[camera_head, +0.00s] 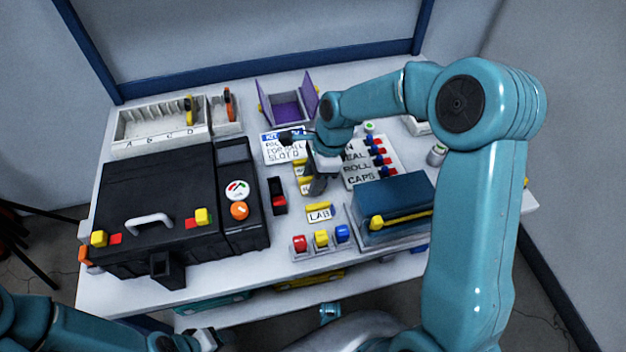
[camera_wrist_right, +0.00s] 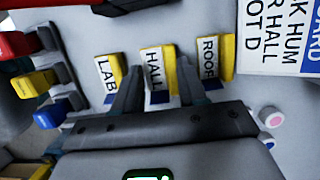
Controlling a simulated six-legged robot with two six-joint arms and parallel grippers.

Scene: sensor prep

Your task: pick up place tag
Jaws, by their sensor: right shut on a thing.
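Three white tags with yellow backs stand in a row on the table: LAB (camera_head: 319,214), HALL (camera_wrist_right: 153,72) and ROOF (camera_wrist_right: 209,60). The LAB tag also shows in the right wrist view (camera_wrist_right: 105,76). My right gripper (camera_wrist_right: 158,84) is over the middle tag, its two fingers on either side of HALL, shut on it. In the head view my right gripper (camera_head: 317,184) partly covers the HALL tag. My left gripper (camera_head: 203,340) is at the bottom edge, below the table front; its jaws are too unclear to read.
A white card (camera_head: 283,147) reading about HALL and slot D lies behind the tags. A purple open box (camera_head: 258,97) and a white slotted rack (camera_head: 128,143) stand at the back. A black case (camera_head: 130,195) fills the left. Red, yellow and blue blocks (camera_head: 321,238) sit in front; a blue box (camera_head: 395,200) is right.

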